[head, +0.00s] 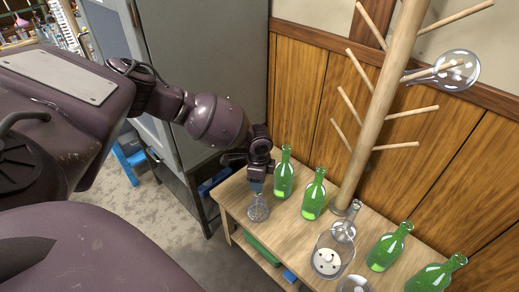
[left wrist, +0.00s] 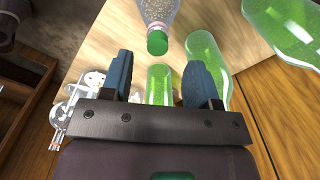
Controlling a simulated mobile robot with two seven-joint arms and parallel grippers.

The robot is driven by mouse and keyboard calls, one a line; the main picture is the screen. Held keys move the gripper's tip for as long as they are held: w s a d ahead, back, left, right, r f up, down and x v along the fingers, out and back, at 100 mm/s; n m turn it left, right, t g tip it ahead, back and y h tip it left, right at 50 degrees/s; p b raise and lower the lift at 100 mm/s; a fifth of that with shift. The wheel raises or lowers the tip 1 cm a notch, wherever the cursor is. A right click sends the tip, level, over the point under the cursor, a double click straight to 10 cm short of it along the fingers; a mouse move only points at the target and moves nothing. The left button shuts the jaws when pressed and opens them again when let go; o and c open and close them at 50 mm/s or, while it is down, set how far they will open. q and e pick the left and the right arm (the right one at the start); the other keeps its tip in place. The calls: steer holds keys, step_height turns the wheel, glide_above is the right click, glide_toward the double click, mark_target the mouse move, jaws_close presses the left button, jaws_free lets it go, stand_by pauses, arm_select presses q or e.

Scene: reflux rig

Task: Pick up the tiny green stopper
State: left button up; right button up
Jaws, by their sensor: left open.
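The tiny green stopper (left wrist: 157,43) sits in the neck of a small clear flask (left wrist: 158,12) in the left wrist view. The flask (head: 258,209) stands at the near left corner of the table in the head view, where my gripper hides the stopper. My left gripper (left wrist: 159,62) is open, with its two blue fingers apart and nothing held. In the left wrist view the stopper appears just beyond the fingertips, between their lines. In the head view the left gripper (head: 257,187) is right above the flask. My right gripper is not in view.
Several green bottles stand on the wooden table (head: 238,199), one (head: 284,173) close right of the gripper. A wooden peg rack (head: 375,110) holds a round glass flask (head: 457,70). A grey cabinet (head: 215,75) is behind left.

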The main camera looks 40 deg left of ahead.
arm_select(q)
steer(key=f, duration=0.4)
steer(key=shift+s+b, duration=0.2)
steer(key=shift+b, duration=0.2)
steer(key=shift+r, duration=0.1)
steer(key=shift+c, duration=0.3)
jaws_close()
